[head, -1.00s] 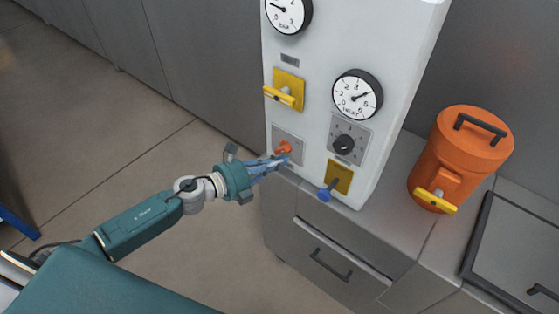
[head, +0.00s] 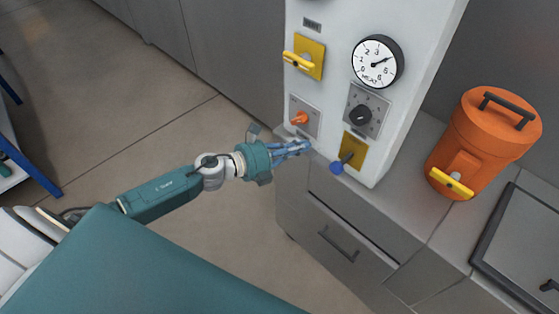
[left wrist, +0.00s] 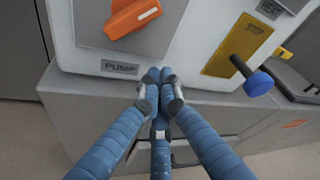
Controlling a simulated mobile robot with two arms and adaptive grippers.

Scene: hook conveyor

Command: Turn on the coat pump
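The coat pump control is an orange knob (head: 300,118) on a grey plate low on the left of the white panel (head: 414,80). In the left wrist view the orange knob (left wrist: 132,18) sits above a label reading PUMP (left wrist: 120,68), and its bar lies slanted, higher at the right. My left gripper (head: 306,147) is just below the knob, apart from it. In the left wrist view the blue fingers of the left gripper (left wrist: 158,78) are closed together at the tips with nothing between them. My right gripper is not in view.
A blue-tipped lever (head: 340,167) on a yellow plate sticks out right of my gripper. A yellow handle (head: 299,60) is above the knob. A HEAT gauge (head: 377,61) and black dial (head: 360,114) are to the right. An orange canister (head: 483,140) stands on the grey counter.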

